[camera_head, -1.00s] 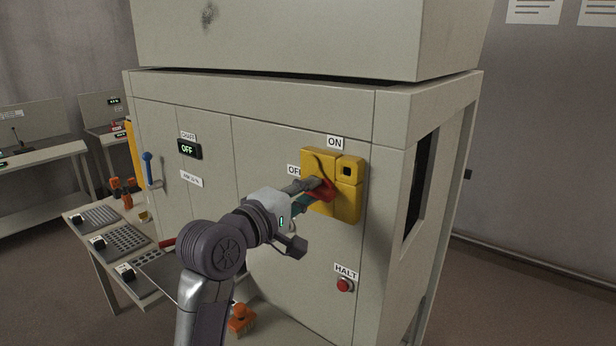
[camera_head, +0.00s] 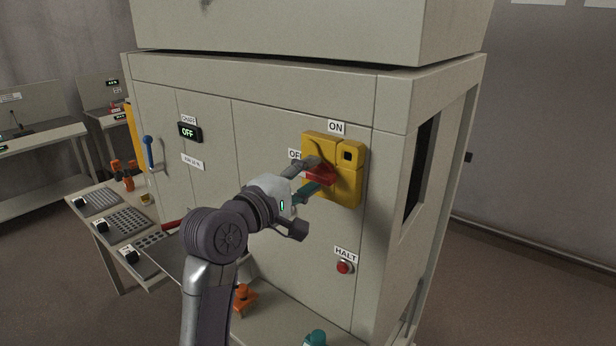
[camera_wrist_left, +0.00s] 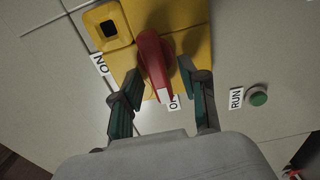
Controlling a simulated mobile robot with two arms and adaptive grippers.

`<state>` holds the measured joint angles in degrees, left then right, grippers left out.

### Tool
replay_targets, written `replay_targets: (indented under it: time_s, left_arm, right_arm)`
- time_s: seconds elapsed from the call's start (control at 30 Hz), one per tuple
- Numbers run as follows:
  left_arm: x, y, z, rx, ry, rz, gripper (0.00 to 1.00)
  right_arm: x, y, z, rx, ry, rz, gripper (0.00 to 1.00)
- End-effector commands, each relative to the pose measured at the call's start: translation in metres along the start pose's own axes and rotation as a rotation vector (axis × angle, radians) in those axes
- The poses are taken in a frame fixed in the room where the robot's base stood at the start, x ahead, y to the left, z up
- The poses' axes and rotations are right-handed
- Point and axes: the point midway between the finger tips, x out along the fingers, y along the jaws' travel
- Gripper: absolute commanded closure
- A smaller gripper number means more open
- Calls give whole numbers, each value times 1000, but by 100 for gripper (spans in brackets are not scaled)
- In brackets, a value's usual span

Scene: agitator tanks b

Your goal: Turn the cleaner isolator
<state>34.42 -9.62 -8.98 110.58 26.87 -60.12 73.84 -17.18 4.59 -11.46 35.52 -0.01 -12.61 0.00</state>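The isolator is a yellow box (camera_head: 347,190) with a red handle (camera_head: 321,176) on the grey cabinet front. An ON label (camera_head: 336,128) sits above it and a partly hidden OFF label (camera_head: 294,154) to its left. In the left wrist view the red handle (camera_wrist_left: 154,62) points down, its end beside the OFF label (camera_wrist_left: 174,102). My left gripper (camera_head: 311,180) is at the handle. In the wrist view its fingers (camera_wrist_left: 160,84) stand either side of the handle, apart, with a gap clearest on the right. My right gripper is not in view.
A red HALT button (camera_head: 344,267) sits below the isolator. A green RUN button (camera_wrist_left: 258,96) shows in the wrist view. A blue lever (camera_head: 148,152) and OFF display (camera_head: 189,132) are further left. A side table (camera_head: 110,250) stands at the left. Clear floor lies right.

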Motion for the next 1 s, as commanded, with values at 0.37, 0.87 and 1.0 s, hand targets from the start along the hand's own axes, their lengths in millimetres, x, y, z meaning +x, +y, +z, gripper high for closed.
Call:
replay_targets:
  time_s: [0.37, 0.87, 1.0]
  left_arm:
    - [-12, -1, 0, 2, 1, -1, 56]
    - [-106, 0, -1, 2, 2, 0, 56]
    - [-118, -1, 0, 1, 0, -1, 56]
  right_arm:
    - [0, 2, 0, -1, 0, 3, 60]
    - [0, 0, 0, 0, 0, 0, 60]
    - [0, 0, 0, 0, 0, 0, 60]
